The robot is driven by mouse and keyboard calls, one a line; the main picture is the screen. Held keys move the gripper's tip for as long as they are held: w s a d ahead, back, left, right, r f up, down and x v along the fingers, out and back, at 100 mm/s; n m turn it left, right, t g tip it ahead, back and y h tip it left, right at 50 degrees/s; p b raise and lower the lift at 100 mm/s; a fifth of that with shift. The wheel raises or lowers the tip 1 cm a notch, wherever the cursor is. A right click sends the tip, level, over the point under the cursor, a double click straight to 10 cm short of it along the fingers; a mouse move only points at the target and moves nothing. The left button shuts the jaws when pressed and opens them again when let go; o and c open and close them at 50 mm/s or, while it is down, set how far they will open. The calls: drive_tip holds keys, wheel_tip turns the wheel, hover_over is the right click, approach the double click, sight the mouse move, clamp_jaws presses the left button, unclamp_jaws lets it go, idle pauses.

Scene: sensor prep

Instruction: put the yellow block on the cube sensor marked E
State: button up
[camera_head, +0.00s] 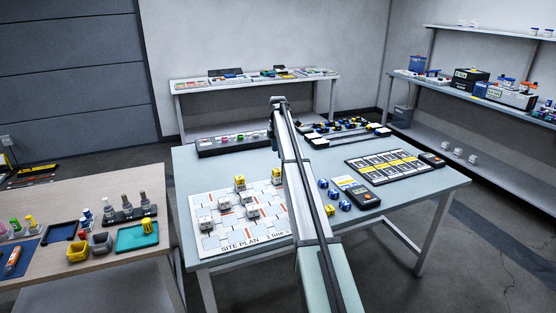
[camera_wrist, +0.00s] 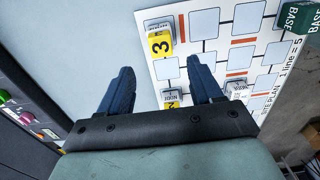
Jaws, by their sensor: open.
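My gripper (camera_head: 278,103) is raised high over the table in the head view. In the wrist view my gripper (camera_wrist: 161,67) has its two dark fingers wide apart with nothing held between them. Two yellow-topped cubes, left (camera_head: 240,182) and right (camera_head: 276,176), stand farther back. I cannot read an E on any cube.
A card tray (camera_head: 388,167) lies farther right. A dark rack (camera_head: 233,144) stands at the back left. A green BASE block (camera_wrist: 291,20) shows in the wrist view. Bare tabletop lies left of the board.

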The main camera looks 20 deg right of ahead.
drive_tip(key=shift+r, duration=1.15)
